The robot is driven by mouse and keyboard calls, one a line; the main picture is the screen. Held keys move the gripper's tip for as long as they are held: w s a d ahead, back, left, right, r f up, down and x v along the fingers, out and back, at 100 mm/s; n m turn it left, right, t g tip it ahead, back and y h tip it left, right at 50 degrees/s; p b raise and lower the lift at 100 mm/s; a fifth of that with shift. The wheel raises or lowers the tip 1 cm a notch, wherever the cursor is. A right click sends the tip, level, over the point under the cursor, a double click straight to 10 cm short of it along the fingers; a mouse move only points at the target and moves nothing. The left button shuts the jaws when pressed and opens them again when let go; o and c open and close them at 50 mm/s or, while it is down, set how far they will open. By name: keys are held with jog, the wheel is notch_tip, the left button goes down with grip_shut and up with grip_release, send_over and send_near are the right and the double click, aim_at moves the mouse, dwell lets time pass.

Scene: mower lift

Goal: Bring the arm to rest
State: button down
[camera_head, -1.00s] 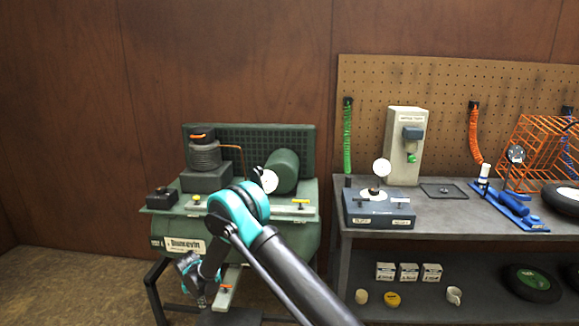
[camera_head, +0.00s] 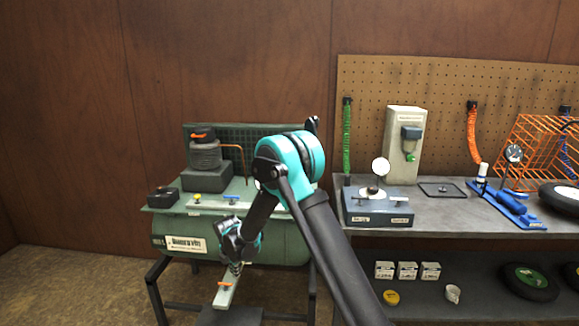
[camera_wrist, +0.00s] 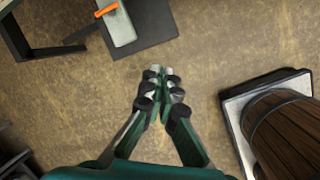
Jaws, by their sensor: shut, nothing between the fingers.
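My gripper (camera_wrist: 163,74) is shut and empty, with its fingertips together in the wrist view and bare floor beneath them. In the head view my gripper (camera_head: 236,268) hangs low at the end of the folded arm, in front of the green compressor (camera_head: 285,240). My arm's teal elbow hides part of the compressor's right side. A pale strip with an orange handle (camera_head: 225,287) stands low just below my gripper in that view. It also seems to show at the top left of the wrist view (camera_wrist: 118,25), apart from the fingers.
A workbench (camera_head: 455,212) at the right carries a blue-grey gauge block (camera_head: 378,208), an orange wire basket (camera_head: 530,150) and a blue tool (camera_head: 510,205). A wooden barrel (camera_wrist: 285,135) on a pale base stands right of my gripper. Floor (camera_wrist: 205,60) between is clear.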

jog(key=s+d+r+m, duration=0.3)
jog(key=d+r+m, duration=0.2)
jog(key=d, duration=0.4)
jog(key=s+d+r+m, duration=0.3)
jog(key=d+r+m, duration=0.15)
jog(key=d, duration=0.35)
jog(key=s+d+r+m, duration=0.3)
jog(key=d+r+m, duration=0.2)
jog(key=d, duration=0.4)
jog(key=s+d+m, duration=0.7)
jog(key=s, duration=0.2)
jog(key=s+d+f+m+t, duration=0.1)
jog(key=s+d+m, duration=0.5)
jog(key=s, duration=0.4)
jog(key=shift+d+m, duration=0.35)
jog(key=shift+d, duration=0.05)
jog(key=c, duration=2.3)
grip_release()
jog(key=shift+w+f, duration=0.1)
